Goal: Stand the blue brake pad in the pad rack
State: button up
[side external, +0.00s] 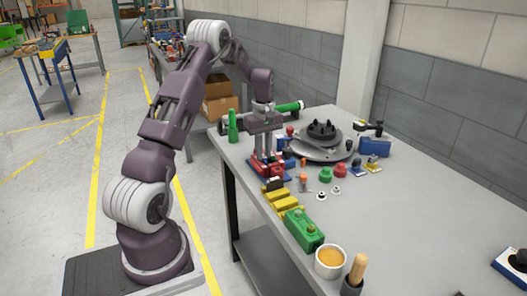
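My gripper (265,147) points down over the left side of the grey workbench, just above a red fixture (270,168) on a blue base. Its fingers are small here, and I cannot tell whether they are open, shut or holding anything. A small blue piece (282,145) shows just right of the fingers. A larger blue block (375,147) lies at the back right, beyond the round dark turntable. I cannot tell which blue thing is the brake pad. A yellow stepped piece (284,203) near the front left edge may be the pad rack; its slots are not clear.
A dark hub sits on a round turntable (322,148) right of my gripper. A green box (303,230), a cup (329,262) and a wooden-handled tool (356,272) line the front edge. The bench's right side (430,200) is mostly clear.

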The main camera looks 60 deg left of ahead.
aim_at(264, 156)
grip_shut()
jog(key=shift+r, duration=2.5)
